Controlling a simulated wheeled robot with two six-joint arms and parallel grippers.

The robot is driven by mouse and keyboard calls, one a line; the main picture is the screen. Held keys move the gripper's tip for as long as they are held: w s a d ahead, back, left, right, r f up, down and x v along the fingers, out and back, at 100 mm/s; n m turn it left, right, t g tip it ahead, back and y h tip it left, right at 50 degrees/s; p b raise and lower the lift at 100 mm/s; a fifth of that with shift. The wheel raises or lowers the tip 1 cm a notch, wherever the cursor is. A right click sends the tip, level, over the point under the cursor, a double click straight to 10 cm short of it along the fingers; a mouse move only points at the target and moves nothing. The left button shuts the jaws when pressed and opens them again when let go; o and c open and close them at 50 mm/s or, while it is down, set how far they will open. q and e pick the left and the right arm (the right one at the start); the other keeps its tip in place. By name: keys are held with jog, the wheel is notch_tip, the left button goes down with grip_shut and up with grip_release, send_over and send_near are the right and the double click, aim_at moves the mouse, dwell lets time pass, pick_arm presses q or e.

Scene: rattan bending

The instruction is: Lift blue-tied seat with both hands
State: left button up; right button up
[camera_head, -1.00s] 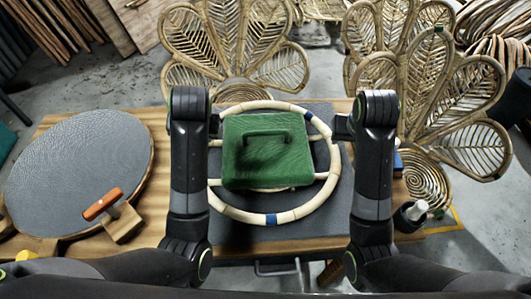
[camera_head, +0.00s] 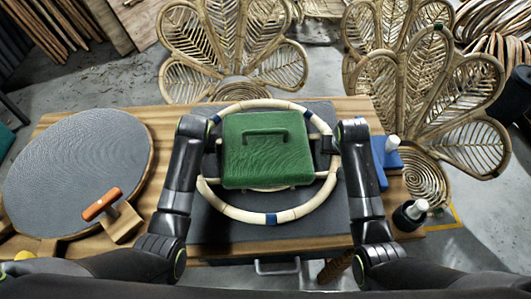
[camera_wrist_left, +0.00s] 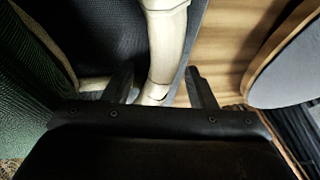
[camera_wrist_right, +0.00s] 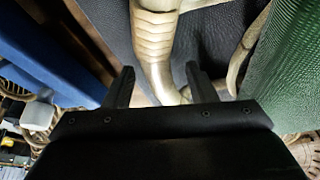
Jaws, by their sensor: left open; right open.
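The seat (camera_head: 243,215) is a pale rattan ring with blue ties, lying on a dark mat. A green textured block with a handle (camera_head: 267,160) sits over its middle and hides part of it. My left gripper (camera_head: 214,144) is at the ring's left side; in the left wrist view its open fingers (camera_wrist_left: 162,88) stand on either side of the pale rattan (camera_wrist_left: 164,45). My right gripper (camera_head: 328,144) is at the ring's right side; in the right wrist view its open fingers (camera_wrist_right: 160,85) also straddle the rattan (camera_wrist_right: 154,45). Neither visibly grips it.
A grey round panel (camera_head: 75,170) and an orange-handled tool (camera_head: 102,203) are at the left of the wooden table. Petal-shaped rattan chair backs (camera_head: 235,45) stand behind.

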pick_arm(q)
jog(key=shift+x, duration=0.95)
pick_arm(e)
jog(key=shift+x, duration=0.95)
pick_arm(q)
grip_shut()
pick_arm(e)
grip_shut()
pick_arm(q)
jog(key=shift+r, duration=0.1)
